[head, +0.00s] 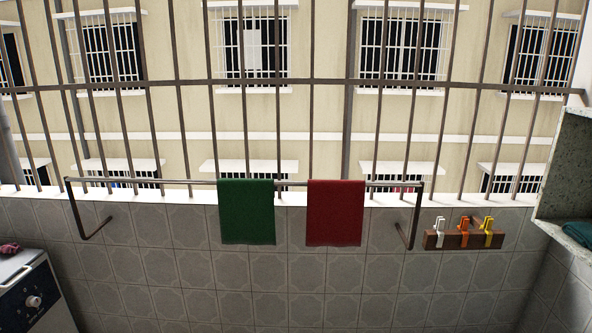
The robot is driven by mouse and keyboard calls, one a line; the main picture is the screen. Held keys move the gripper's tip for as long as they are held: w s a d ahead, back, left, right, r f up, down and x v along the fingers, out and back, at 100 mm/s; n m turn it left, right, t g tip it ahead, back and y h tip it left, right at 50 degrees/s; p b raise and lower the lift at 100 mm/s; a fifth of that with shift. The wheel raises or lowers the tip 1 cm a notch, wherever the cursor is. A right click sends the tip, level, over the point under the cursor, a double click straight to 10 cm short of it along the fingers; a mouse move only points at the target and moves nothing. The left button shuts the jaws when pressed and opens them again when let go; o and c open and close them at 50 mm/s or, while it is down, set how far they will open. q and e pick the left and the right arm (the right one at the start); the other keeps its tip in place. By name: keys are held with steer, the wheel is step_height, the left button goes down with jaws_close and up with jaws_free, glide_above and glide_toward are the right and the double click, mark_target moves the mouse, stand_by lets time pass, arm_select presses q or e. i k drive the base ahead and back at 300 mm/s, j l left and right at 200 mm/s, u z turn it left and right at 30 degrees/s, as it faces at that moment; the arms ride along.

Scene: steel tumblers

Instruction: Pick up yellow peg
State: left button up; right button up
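The yellow peg (488,231) is clipped upright on a brown wooden strip (452,241) fixed to the tiled wall at the right. It is the rightmost of three pegs there. An orange peg (463,231) is in the middle and a white peg (439,231) is on the left. Neither of my grippers shows in the head view.
A metal rail (150,181) runs along the wall with a green towel (246,212) and a red towel (335,213) hanging over it. Window bars rise behind. A white appliance (35,295) stands at lower left. A stone-lined shelf (570,165) with dark green cloth (580,232) is at right.

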mark_target(487, 228)
steer(key=i+l, duration=0.75)
steer(key=i, duration=0.15)
steer(key=z, duration=2.35)
